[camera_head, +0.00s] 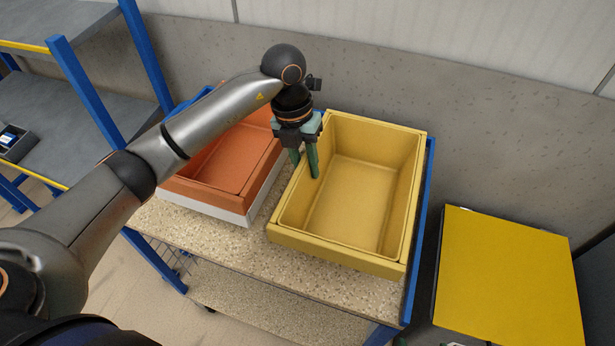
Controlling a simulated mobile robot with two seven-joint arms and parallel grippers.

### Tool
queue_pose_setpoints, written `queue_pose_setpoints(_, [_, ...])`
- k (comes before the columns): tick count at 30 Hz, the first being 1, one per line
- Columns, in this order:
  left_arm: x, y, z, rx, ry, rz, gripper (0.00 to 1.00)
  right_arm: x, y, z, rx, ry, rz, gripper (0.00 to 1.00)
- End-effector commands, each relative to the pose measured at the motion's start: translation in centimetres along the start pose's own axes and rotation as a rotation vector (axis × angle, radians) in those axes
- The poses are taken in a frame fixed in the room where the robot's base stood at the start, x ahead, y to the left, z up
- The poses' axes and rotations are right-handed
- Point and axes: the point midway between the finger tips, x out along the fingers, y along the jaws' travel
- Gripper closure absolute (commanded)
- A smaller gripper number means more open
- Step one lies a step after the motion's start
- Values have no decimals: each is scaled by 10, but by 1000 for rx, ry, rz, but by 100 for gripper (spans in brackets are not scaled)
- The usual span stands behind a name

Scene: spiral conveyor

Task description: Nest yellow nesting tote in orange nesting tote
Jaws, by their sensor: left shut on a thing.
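The yellow nesting tote (352,205) stands upright and empty on the right half of a speckled cart top. The orange nesting tote (226,158) is to its left, with a white tote (232,215) showing beneath it. My left gripper (305,172) points down at the yellow tote's left wall, with green fingers either side of it, and is shut on that wall. My left arm covers part of the orange tote's far side. I cannot tell whether the yellow tote is lifted off the cart. My right gripper is not in view.
The cart top (225,245) has blue posts and a bare strip along its front. A yellow-topped box (510,280) stands at the right. A blue-framed shelf (60,130) is at the left, and a grey wall (480,130) closes the back.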

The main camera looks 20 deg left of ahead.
Motion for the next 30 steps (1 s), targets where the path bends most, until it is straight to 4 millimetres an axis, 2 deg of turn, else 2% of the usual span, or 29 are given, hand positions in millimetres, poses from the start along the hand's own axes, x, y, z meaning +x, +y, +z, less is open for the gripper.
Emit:
queue_pose_setpoints(1, [-15, -2, 2, 3, -9, -2, 100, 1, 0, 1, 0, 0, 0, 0])
queue_pose_setpoints(6, [-56, -10, 1, 2, -9, -3, 100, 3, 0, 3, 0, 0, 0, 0])
queue_pose_setpoints(15, [-112, -18, 1, 2, -5, -1, 100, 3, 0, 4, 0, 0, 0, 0])
queue_pose_setpoints(21, [-126, -21, 0, 0, -3, -1, 100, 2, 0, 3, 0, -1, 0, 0])
queue_pose_setpoints(30, [-129, -21, 0, 0, -1, -1, 100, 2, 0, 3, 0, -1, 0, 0])
